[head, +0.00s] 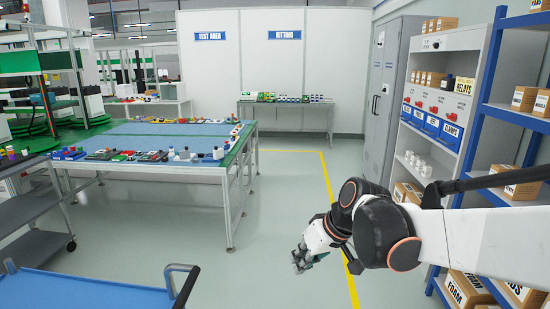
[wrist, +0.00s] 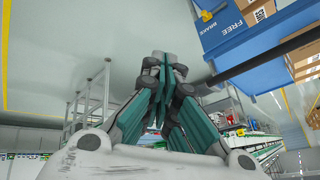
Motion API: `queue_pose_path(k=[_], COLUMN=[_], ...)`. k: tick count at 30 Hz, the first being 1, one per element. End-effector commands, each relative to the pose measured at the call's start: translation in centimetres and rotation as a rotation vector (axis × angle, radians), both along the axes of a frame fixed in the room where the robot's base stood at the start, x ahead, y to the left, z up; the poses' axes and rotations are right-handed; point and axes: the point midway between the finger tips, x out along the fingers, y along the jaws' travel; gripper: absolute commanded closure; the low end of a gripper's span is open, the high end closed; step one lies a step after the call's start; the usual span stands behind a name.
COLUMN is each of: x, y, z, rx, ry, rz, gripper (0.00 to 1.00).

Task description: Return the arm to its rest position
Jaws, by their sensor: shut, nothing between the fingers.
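My arm reaches in from the right edge of the head view and bends at dark joints near the middle right. My gripper (head: 303,262) hangs at the end of it, over the open grey floor and left of the yellow floor line. In the wrist view my gripper (wrist: 162,75) shows from close up, with its green-padded fingers drawn together at the tips. Nothing is visible between the fingers. The gripper touches no object that I can see.
A blue-topped table (head: 165,170) with several parts stands left of centre. A blue cart (head: 90,290) is at the lower left. Shelves with boxes (head: 525,98) and a grey cabinet (head: 385,95) line the right, close to my arm. The floor between (head: 285,190) is clear.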

Motion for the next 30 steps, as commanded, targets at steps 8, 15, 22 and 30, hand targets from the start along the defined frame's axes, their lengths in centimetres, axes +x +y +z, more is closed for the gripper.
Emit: queue_pose_path(k=[8,15,22,30], x=[-6.6,-12.2,-16.8,-19.0], y=[-5.1,-9.0,-12.2,-13.8], z=[2.2,2.6,1.8,1.0], rx=[-0.076,-0.132,-0.174,-0.195], ry=[-0.04,-0.088,-0.141,-0.174], rz=[-0.179,-0.324,-0.445,-0.512], gripper=[1.0,1.0,1.0,1.0])
